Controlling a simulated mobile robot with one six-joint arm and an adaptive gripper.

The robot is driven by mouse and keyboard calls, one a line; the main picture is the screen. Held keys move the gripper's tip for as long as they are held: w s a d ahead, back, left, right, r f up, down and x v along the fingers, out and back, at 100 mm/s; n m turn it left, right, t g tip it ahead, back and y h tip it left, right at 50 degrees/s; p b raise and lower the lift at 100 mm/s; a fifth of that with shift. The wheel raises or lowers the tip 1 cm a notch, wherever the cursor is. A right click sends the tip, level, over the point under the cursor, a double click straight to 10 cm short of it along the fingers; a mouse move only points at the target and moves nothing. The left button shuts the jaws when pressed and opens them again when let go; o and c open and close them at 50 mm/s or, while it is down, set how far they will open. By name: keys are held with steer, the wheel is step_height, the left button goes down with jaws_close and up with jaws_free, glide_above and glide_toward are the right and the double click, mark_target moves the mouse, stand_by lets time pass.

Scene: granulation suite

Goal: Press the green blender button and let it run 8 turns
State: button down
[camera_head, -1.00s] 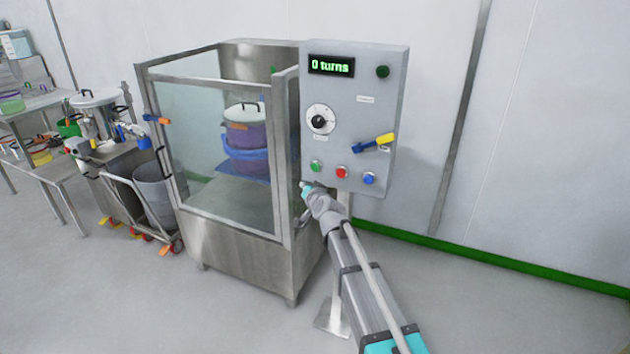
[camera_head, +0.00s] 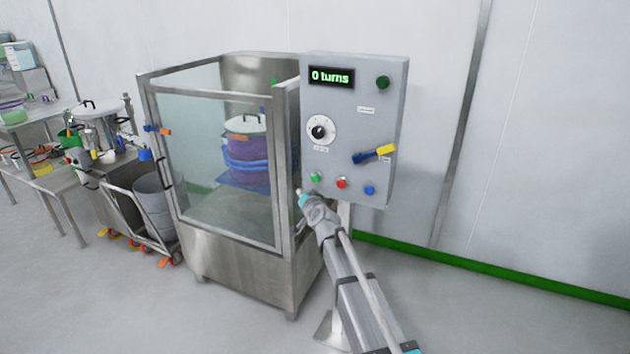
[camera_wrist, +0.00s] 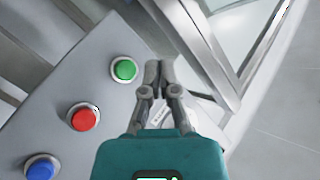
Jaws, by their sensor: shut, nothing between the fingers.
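The grey control panel (camera_head: 350,110) stands right of the glass-fronted blender enclosure (camera_head: 215,160). Its display (camera_head: 331,77) reads "0 turns". The green button (camera_head: 316,177) is at the panel's lower left; in the wrist view the green button (camera_wrist: 124,69) is just left of my fingertips. My gripper (camera_head: 303,197) is shut and empty, a little below and left of the green button in the head view. In the wrist view my gripper (camera_wrist: 158,75) shows its two fingers together, beside the green button. I see no clear contact with it.
A red button (camera_head: 342,183) and a blue button (camera_head: 369,190) sit right of the green one. A lidded purple-blue container (camera_head: 246,150) stands inside the enclosure. A cart (camera_head: 135,215) is at left.

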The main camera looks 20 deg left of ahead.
mark_target(313, 182)
steer(key=shift+w+d, duration=0.15)
steer(key=shift+w, duration=1.65)
steer(key=shift+w+d, duration=0.1)
steer(key=shift+w, duration=1.65)
steer(key=shift+w, duration=0.15)
steer(key=shift+w, duration=0.25)
